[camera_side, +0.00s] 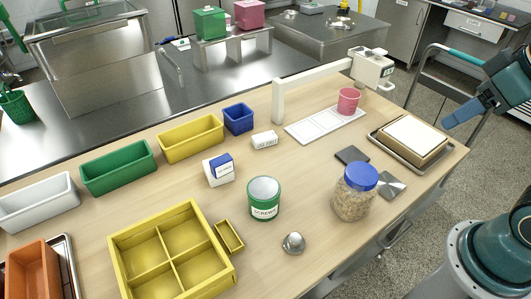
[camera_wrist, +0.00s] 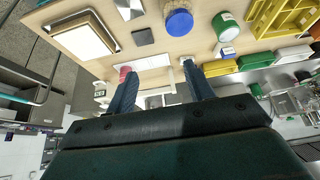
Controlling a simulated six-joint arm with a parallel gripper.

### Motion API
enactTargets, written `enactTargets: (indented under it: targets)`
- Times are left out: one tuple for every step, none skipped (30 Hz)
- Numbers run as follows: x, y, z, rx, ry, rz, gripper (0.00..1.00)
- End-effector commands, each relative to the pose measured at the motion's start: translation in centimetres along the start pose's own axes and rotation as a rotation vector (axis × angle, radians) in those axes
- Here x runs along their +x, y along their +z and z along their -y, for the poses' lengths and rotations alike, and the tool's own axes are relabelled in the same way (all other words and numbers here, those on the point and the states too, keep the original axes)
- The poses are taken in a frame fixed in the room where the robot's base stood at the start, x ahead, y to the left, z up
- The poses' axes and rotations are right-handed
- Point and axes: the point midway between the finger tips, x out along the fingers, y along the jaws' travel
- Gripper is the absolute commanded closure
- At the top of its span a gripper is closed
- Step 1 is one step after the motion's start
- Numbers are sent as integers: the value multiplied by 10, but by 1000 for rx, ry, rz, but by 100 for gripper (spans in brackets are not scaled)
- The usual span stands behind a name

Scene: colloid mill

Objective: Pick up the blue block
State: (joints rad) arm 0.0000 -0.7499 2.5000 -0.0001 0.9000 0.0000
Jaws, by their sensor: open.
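A small blue block (camera_side: 221,165) with a white label sits on or against a white box (camera_side: 219,178) near the middle of the wooden table in the side view. In the wrist view a small blue-and-white shape beside the green tin appears to be this block (camera_wrist: 227,50). My gripper (camera_wrist: 159,69) has two blue fingers spread apart with nothing between them. In the side view my gripper is at the upper right, raised beyond the table's right end, far from the block; its far finger is partly cut off by the picture's edge.
A green SCREWS tin (camera_side: 264,200) and a blue-lidded jar (camera_side: 355,192) stand right of the block. A blue bin (camera_side: 238,119), yellow bin (camera_side: 191,139) and white labelled box (camera_side: 265,140) are behind it. A yellow divided tray (camera_side: 119,263) is in front. A white post-and-arm stand (camera_side: 279,101) rises behind.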

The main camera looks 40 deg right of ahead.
Motion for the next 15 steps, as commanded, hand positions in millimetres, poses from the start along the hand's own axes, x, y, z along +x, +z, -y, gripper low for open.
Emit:
enactTargets:
  targets:
    - [0,0,0,0,0,0,47]
    - [0,0,0,0,0,0,47]
    - [0,0,0,0,0,0,47]
    - [0,0,0,1,0,0,47]
    - [0,-1,0,2,-1,0,47]
    - [0,-2,1,6,-2,1,47]
    - [0,-3,1,9,-3,2,47]
    - [0,-5,2,14,-5,3,47]
    - [0,-7,2,23,-7,5,47]
    - [0,-10,3,33,-10,8,47]
    - [0,-13,4,43,-13,10,47]
    - [0,-18,6,60,-18,13,47]
    - [0,-22,8,74,-23,17,47]
    - [0,-26,9,89,-28,21,47]
    - [1,-33,12,114,-34,27,47]
